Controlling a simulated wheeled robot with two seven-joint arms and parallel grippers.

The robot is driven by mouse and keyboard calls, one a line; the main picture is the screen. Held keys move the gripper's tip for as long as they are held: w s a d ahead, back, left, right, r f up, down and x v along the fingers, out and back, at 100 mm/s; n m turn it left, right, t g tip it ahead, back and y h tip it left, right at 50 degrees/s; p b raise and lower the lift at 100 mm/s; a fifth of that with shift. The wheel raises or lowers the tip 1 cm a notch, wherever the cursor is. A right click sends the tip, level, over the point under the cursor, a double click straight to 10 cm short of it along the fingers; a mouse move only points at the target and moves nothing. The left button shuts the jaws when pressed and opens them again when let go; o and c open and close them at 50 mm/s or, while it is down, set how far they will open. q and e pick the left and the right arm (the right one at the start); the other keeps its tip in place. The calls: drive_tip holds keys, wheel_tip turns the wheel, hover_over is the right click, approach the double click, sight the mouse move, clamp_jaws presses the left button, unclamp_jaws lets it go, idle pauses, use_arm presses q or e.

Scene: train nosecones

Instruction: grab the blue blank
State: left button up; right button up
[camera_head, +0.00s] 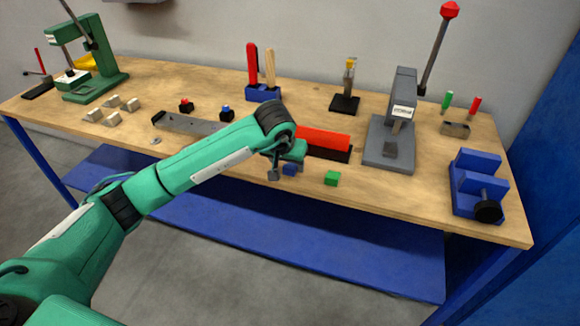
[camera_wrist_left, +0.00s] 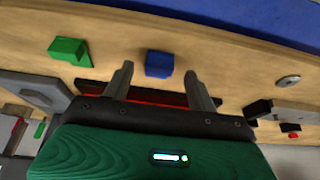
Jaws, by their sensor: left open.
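The blue blank (camera_head: 290,169) is a small block on the wooden bench near its front edge, just beside my left gripper (camera_head: 286,172) in the head view. In the left wrist view the blue blank (camera_wrist_left: 159,64) lies between the lines of the two fingers, slightly beyond their tips. My left gripper (camera_wrist_left: 155,72) is open and empty, with a finger to each side of the block. I cannot tell how high the fingertips are above the bench. My right gripper is in neither view.
A green block (camera_head: 332,178) lies to the right of the blue blank. A red bar on a dark tray (camera_head: 325,141) is behind. A grey press (camera_head: 390,145) and a blue vise (camera_head: 478,190) stand at right. The bench's front edge (camera_head: 380,208) is close; several pale blocks (camera_head: 112,103) lie left.

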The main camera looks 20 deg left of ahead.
use_arm(q)
drive_tip(key=shift+x, duration=0.9)
drive_tip(key=shift+d, duration=0.1)
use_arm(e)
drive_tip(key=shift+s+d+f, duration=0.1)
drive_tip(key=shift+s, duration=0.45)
use_arm(q)
drive_tip(key=shift+c, duration=0.5)
drive_tip(key=c, duration=1)
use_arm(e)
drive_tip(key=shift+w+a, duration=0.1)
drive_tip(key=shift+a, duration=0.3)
use_arm(q)
drive_tip(key=shift+o, duration=0.2)
drive_tip(key=shift+r, duration=0.2)
